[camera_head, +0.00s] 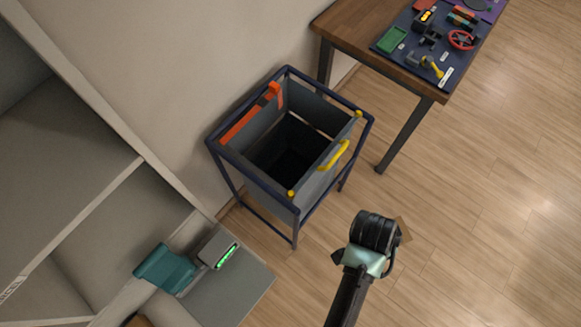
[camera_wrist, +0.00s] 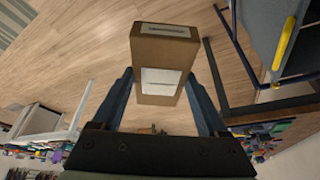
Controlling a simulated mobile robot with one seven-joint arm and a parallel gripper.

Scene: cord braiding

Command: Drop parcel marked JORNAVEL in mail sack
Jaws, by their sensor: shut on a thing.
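My gripper (camera_head: 385,246) is shut on a brown cardboard parcel (camera_wrist: 150,50). In the wrist view the parcel sits between the two fingers (camera_wrist: 162,76), with white labels whose print is too small to read. In the head view only a brown corner of the parcel (camera_head: 405,230) shows past my gripper. The grey mail sack (camera_head: 318,188) hangs open in a dark blue frame, up and left of my gripper. The parcel is outside the sack, over the wood floor. The sack's frame also shows at the upper right of the wrist view (camera_wrist: 236,34).
The sack has a yellow handle (camera_head: 334,155) and an orange strip (camera_head: 243,122). A wooden table (camera_head: 348,28) with tools on a dark mat stands at the upper right. A grey shelf unit (camera_head: 75,190) with a teal-and-grey device (camera_head: 168,268) is at left. Floor at right is clear.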

